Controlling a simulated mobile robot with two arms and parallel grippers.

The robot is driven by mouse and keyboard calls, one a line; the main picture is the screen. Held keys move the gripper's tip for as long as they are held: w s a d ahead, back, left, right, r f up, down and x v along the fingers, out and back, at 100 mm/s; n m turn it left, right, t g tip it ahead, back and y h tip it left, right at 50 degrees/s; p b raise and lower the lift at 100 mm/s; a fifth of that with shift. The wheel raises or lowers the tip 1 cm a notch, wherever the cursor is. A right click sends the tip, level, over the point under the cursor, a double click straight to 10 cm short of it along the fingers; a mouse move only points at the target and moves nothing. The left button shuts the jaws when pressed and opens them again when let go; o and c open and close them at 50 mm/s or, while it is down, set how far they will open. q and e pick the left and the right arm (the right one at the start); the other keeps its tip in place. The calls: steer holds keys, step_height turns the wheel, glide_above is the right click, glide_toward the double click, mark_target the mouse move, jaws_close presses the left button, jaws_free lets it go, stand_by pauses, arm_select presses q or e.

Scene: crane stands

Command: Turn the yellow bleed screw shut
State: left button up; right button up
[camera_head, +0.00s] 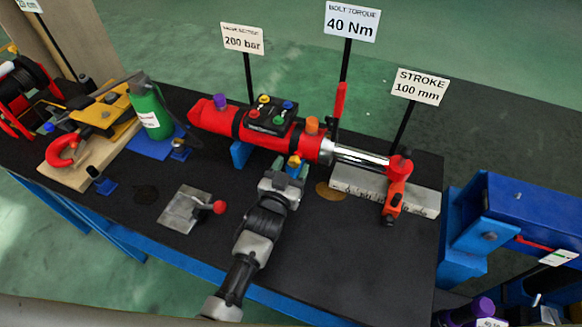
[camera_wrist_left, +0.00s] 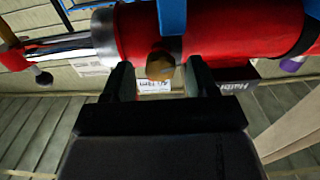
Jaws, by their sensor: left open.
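The yellow bleed screw (camera_head: 294,161) is on the near side of the red hydraulic cylinder (camera_head: 212,117), close to its silver end ring. In the left wrist view the bleed screw (camera_wrist_left: 160,66) looks brownish gold and round, against the red cylinder body (camera_wrist_left: 215,28). My left gripper (camera_head: 293,172) reaches up to it from the front of the bench. Its two fingers are open, one on each side of the screw, and it also shows in the left wrist view (camera_wrist_left: 160,80). Gaps show between screw and fingers. My right gripper is out of view.
A black valve block (camera_head: 267,121) with coloured knobs sits on the cylinder. A metal plate with a red knob (camera_head: 218,207) lies left of my arm. A grey ruler block (camera_head: 350,183) and red rod end (camera_head: 398,170) are to the right. Sign posts stand behind.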

arm_select(q)
steer(key=shift+c, duration=0.3)
steer(key=c, duration=0.9)
